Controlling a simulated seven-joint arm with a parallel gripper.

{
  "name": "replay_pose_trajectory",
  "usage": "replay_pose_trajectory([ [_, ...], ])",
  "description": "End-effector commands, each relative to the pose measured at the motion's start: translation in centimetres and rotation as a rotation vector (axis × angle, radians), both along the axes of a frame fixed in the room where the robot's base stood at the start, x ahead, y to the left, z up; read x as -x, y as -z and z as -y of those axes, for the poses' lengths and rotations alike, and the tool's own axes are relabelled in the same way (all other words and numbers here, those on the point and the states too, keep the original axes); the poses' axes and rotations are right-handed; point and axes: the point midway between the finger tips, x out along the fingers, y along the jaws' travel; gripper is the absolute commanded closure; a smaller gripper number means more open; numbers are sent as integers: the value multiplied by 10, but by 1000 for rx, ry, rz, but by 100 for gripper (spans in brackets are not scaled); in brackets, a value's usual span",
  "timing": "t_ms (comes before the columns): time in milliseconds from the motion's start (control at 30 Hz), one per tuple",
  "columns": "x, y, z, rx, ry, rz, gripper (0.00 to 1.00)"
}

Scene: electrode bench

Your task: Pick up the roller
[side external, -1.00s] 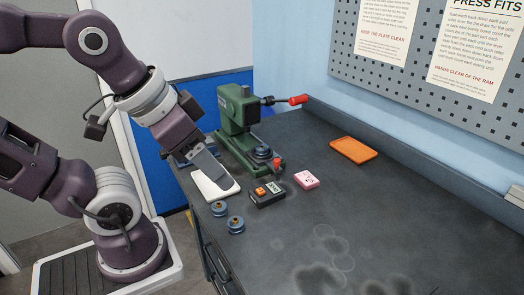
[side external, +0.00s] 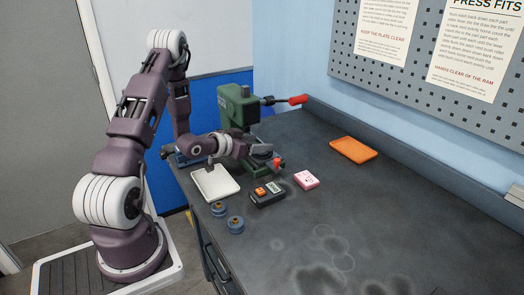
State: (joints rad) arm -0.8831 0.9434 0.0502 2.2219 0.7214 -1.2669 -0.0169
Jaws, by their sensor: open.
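Two small blue spool-shaped pieces, one (side external: 219,208) behind the other (side external: 236,225), stand near the bench's left front edge; I cannot tell if either is the roller. The green press (side external: 238,107) with a red-tipped lever stands at the back left. My gripper (side external: 268,158) is open and low in front of the press, over its base. It hides part of that base, and its fingertips are too small to make out clearly. The spools are apart from my gripper, closer to the camera.
A white tray (side external: 222,188) lies left of a black box (side external: 267,198) with an orange button. A blue item (side external: 178,158) sits behind the white tray. The bench's right front is clear.

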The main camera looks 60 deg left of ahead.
Motion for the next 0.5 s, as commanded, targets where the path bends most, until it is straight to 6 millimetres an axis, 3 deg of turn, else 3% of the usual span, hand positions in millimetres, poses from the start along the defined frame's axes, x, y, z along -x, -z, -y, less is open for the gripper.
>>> replay_pose_trajectory([
  [233, -39, 19, 0, -1, 3, 0, 38],
  [500, -44, 20, -2, -1, 0, -1, 40],
])
